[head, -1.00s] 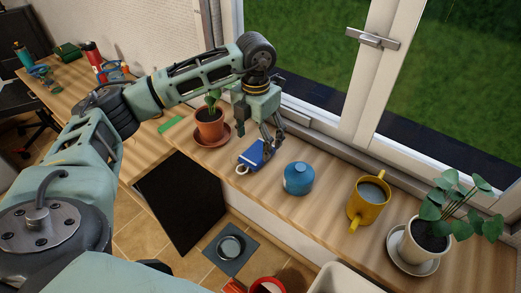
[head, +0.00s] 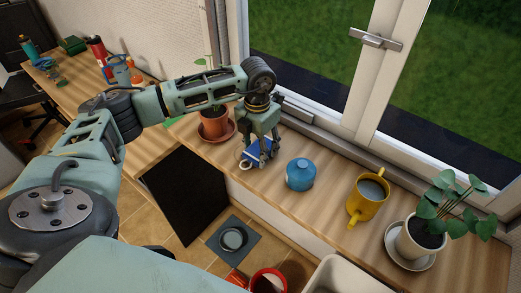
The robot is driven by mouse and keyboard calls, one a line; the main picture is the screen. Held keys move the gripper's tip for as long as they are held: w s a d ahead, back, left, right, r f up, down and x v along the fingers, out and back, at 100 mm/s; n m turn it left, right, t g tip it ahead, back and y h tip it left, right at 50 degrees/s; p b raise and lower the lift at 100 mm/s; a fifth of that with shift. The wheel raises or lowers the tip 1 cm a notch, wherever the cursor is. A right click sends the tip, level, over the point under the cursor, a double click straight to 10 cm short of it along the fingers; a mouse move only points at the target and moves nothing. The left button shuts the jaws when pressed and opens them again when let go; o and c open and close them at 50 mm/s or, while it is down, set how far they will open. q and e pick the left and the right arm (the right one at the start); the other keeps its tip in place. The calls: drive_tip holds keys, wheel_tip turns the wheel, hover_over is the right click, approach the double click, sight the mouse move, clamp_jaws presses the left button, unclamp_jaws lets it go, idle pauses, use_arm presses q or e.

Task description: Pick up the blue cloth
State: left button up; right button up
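The blue cloth (head: 253,152) lies on the wooden window counter, folded, with a pale loop at its left end. My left gripper (head: 259,150) points down right at the cloth and covers part of it. Its fingers look to be on either side of the cloth, but I cannot tell whether they have closed on it. My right gripper is not in view.
A blue round pot (head: 300,175) stands close to the right of the cloth. A potted plant (head: 214,122) on a saucer is to the left, behind my arm. The window frame (head: 330,131) borders the counter.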

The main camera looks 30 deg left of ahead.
use_arm(q)
drive_tip(key=shift+c, duration=0.9)
drive_tip(key=c, duration=0.4)
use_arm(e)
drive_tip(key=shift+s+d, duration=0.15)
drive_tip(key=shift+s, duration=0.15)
use_arm(q)
drive_tip(key=shift+r, duration=0.15)
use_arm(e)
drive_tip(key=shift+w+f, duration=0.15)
